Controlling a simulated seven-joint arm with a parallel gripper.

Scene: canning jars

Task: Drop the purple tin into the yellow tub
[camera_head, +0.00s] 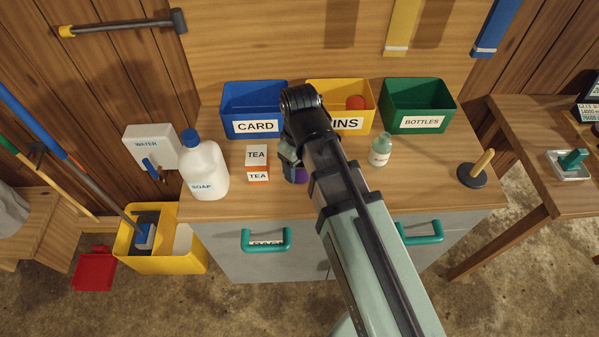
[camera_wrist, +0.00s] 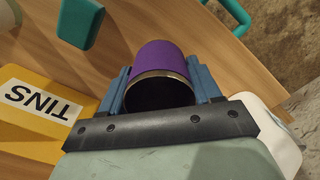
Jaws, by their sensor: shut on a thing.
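The purple tin (camera_wrist: 160,58) is held between the two blue fingers of my gripper (camera_wrist: 162,82) in the wrist view. Its metal rim and dark open end face my palm. The yellow tub (camera_head: 368,117), labelled TINS, stands behind at the back, partly covered by my arm, with a round red thing inside. The tub (camera_wrist: 20,125) also shows at left in the wrist view.
A blue tub (camera_head: 230,104) and a green tub (camera_head: 448,100) flank the yellow one. A small green bottle (camera_head: 380,151) and a plunger (camera_head: 474,172) are at right.

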